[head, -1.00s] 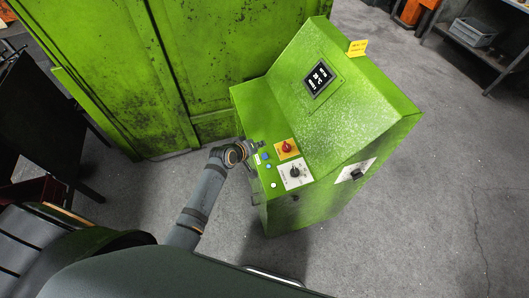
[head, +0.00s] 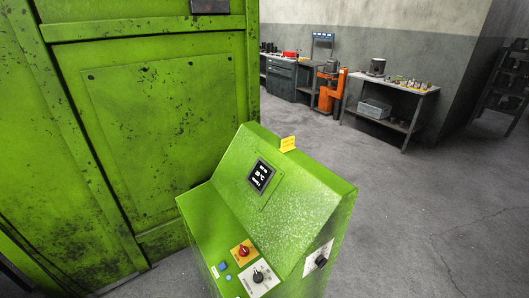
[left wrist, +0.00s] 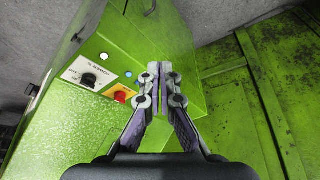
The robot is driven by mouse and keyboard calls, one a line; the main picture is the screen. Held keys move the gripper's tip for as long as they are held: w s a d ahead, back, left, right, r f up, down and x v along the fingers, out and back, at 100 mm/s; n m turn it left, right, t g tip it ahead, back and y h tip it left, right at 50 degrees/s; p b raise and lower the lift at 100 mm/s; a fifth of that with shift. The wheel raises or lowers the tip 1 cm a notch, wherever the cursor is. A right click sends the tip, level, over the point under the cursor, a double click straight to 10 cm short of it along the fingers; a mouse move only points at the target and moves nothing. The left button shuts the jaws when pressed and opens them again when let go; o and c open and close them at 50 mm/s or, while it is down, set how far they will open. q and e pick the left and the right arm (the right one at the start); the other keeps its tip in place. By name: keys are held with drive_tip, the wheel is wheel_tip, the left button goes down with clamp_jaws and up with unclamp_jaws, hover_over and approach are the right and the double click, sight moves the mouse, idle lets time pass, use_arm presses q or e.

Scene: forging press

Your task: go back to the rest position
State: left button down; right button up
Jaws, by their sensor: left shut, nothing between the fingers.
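My left gripper (left wrist: 160,78) shows in the left wrist view with its fingers together and nothing between them. It is in front of the green control console, near the edge of the panel with the switches. The console (head: 305,215) stands in the lower middle of the head view, with a small dark display (head: 260,176), a red knob on a yellow plate (head: 243,250) and a black knob on a white plate (head: 258,276). The red knob (left wrist: 120,97) and black knob (left wrist: 88,80) also show in the left wrist view. Neither gripper shows in the head view.
A large green press cabinet (head: 160,130) fills the left of the head view, close to the console. A workbench (head: 395,88) and an orange machine (head: 328,92) stand at the back. The grey floor (head: 410,200) to the right is clear.

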use_arm(q)
drive_tip(key=s+a+r+m+g+y, duration=0.1)
drive_tip(key=s+a, duration=0.1)
drive_tip(key=s, duration=0.3)
drive_tip(key=s+a+f+g, duration=0.1)
drive_tip(key=s+f, duration=0.2)
drive_tip(key=f, duration=1.2)
drive_tip(key=s+a+f+g, duration=0.1)
drive_tip(key=s+a+f, duration=0.1)
drive_tip(key=f, duration=1.3)
drive_tip(key=s+f, duration=1.1)
drive_tip(key=s, duration=0.4)
drive_tip(key=shift+s+a+f+n+g, duration=0.15)
drive_tip(key=shift+s+a+n+g, duration=0.1)
drive_tip(key=shift+s+n+g, duration=0.1)
